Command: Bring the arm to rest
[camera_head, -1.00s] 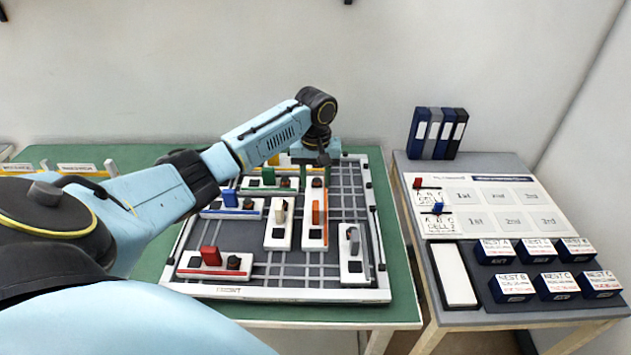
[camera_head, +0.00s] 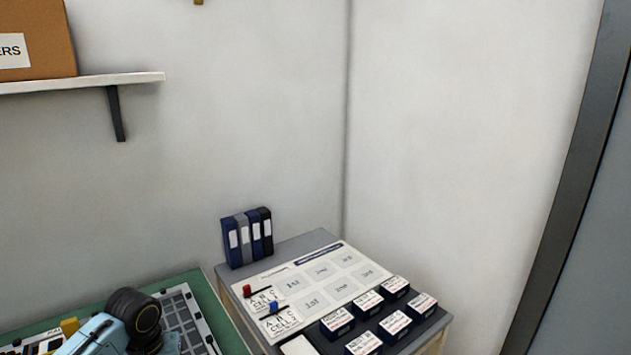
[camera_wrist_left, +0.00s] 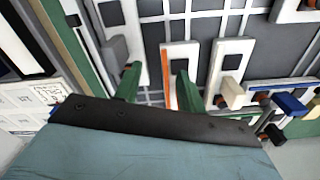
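My left arm (camera_head: 135,312) shows at the bottom left of the head view, with its blue link and black wrist joint over the board. My left gripper (camera_wrist_left: 158,70) shows in the wrist view with its two green fingers apart and nothing held between them. Below the fingers is a white block with an orange strip (camera_wrist_left: 168,68), which appears apart from them. My right gripper is in neither view.
The gridded board (camera_head: 190,318) lies on a green table (camera_head: 213,295). White blocks with a cream peg (camera_wrist_left: 232,92) and a blue part (camera_wrist_left: 289,104) sit near the fingers. The side table (camera_head: 318,240) holds binders (camera_head: 247,238) and labelled dark boxes (camera_head: 394,325). A shelf (camera_head: 85,84) is on the wall.

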